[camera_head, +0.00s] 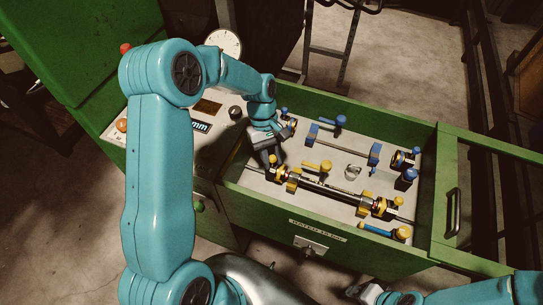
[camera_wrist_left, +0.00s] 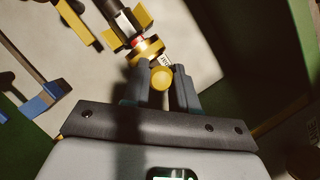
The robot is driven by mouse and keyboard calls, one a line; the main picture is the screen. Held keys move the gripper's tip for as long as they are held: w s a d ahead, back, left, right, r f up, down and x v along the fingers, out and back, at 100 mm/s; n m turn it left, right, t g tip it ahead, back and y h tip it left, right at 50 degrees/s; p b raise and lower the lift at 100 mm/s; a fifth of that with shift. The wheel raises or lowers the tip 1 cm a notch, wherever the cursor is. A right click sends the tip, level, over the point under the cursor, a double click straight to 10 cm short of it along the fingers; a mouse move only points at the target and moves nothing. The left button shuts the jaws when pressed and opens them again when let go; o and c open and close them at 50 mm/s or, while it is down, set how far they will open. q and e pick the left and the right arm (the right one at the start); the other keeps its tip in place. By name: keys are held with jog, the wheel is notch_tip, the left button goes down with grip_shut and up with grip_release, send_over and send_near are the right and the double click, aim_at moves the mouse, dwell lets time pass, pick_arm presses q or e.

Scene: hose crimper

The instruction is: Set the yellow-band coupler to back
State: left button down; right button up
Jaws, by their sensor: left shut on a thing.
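My left gripper (camera_head: 270,157) reaches down into the left end of the green tray. In the left wrist view my left gripper (camera_wrist_left: 163,88) is shut on a round yellow knob (camera_wrist_left: 162,78). The knob sits against a yellow-band coupler (camera_wrist_left: 146,50) with a red ring and a small white label; I cannot read the label. In the head view the fingers partly hide this coupler at the left end of the dark hose (camera_head: 325,190). My right gripper (camera_head: 366,292) is low in the picture, outside the tray; its jaws are unclear.
The tray's green wall (camera_head: 340,237) surrounds the fixtures. Another yellow fitting (camera_head: 380,207) is at the hose's right end. A gauge (camera_head: 224,43) and control panel (camera_head: 205,108) are at left.

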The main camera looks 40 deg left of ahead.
pick_arm(q)
jog(key=a, duration=0.3)
jog(key=shift+s+a, duration=0.1)
jog(key=shift+s, duration=0.2)
jog(key=c, duration=1.2)
grip_release()
jog(key=shift+c, duration=0.2)
jog(key=shift+o, duration=1)
jog(key=shift+a+f, duration=0.15)
jog(key=shift+a, duration=0.15)
jog(key=b+v, duration=0.1)
jog(key=v, duration=1.5)
